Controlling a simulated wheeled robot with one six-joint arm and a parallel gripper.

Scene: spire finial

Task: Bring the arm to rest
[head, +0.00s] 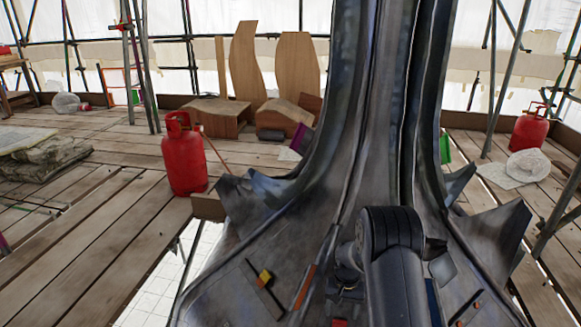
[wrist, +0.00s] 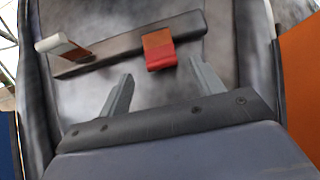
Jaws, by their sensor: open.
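My arm (head: 392,250) is bent low over the sloping dark metal base of the spire (head: 375,110). In the wrist view my gripper (wrist: 160,69) is open, its two grey fingers apart with nothing held between them. Beyond the fingertips a dark bar (wrist: 105,62) lies across the grey metal surface. A red and orange block (wrist: 159,50) sits on the bar, in line with the gap between the fingers. A pale-tipped piece (wrist: 55,43) lies at the bar's left end. In the head view my fingers are too small and hidden to make out clearly.
Pointed metal leaves (head: 490,230) stick out at right. Red gas bottles (head: 184,160) stand on the plank floor (head: 80,220).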

